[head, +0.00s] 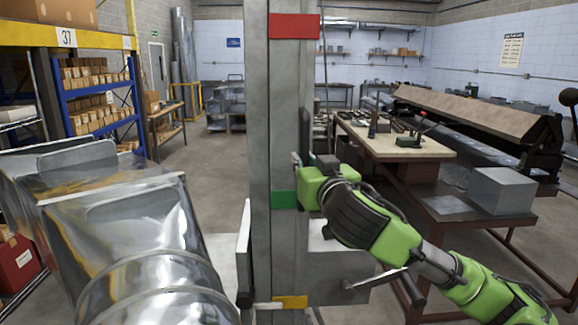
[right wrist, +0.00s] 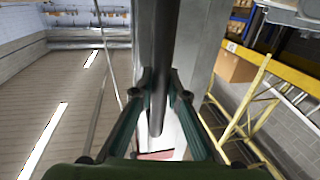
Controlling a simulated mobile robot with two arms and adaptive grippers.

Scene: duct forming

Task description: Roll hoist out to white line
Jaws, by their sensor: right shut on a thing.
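The hoist (head: 285,120) is a tall grey mast with red, green and yellow bands, upright in the middle of the head view, close in front of me. My right gripper (head: 302,168) is at the right side of the mast, just above the green band. In the right wrist view its fingers (right wrist: 160,98) are shut around a dark round bar (right wrist: 157,60) beside the mast. My left gripper is not in view. I cannot make out a floor line in the head view; the hoist's base is out of frame.
Shiny metal ducts (head: 130,240) fill the lower left. A blue rack of boxes (head: 98,95) stands behind them. A workbench (head: 430,150) and a grey metal box (head: 502,190) are at the right. Bare floor (head: 205,165) shows behind, left of the mast.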

